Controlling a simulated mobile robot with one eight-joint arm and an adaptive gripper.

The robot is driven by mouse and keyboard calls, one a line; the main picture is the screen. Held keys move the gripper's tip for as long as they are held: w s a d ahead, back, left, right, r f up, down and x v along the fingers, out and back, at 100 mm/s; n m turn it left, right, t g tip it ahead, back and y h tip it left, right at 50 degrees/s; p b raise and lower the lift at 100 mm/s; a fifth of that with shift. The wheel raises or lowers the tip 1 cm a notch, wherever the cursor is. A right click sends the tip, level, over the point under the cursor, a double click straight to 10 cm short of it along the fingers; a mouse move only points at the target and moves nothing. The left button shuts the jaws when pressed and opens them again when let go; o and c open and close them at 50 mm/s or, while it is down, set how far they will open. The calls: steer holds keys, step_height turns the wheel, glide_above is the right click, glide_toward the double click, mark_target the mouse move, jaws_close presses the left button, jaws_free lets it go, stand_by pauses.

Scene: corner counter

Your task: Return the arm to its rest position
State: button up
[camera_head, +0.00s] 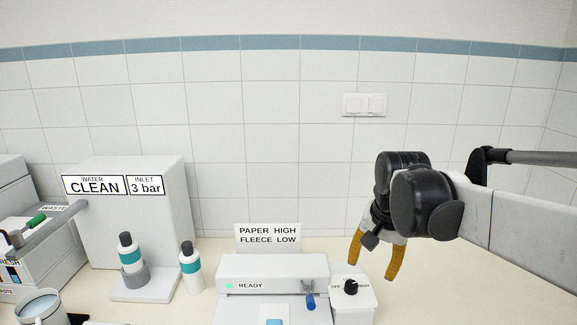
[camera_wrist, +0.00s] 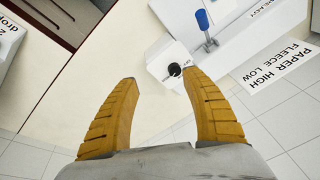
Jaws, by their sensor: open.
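My gripper (camera_head: 374,262) has orange-yellow fingers and hangs at the right, above the counter near the white box with a black knob (camera_head: 351,287). In the wrist view my gripper (camera_wrist: 163,82) shows its two fingers spread apart with nothing between them. The knob box (camera_wrist: 172,69) lies beyond the fingertips there, apart from them. My arm reaches in from the right edge of the head view.
A white device with a READY label (camera_head: 270,270) and blue lever (camera_head: 310,301) stands left of the knob box. Two bottles (camera_head: 190,267) (camera_head: 129,253), one in a holder, stand by the large CLEAN box (camera_head: 150,220). A mug (camera_head: 41,307) is at lower left. Counter right of the knob box looks clear.

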steer(key=s+f+n+t, duration=0.2)
steer(key=s+f+n, duration=0.1)
steer(key=s, duration=0.5)
steer(key=s+f+n+t+b, duration=0.1)
steer(key=s+f+n+t, duration=0.1)
steer(key=s, duration=0.7)
steer(key=shift+s+f+n, duration=0.15)
steer(key=shift+f+n, duration=0.3)
steer(key=shift+n, duration=0.05)
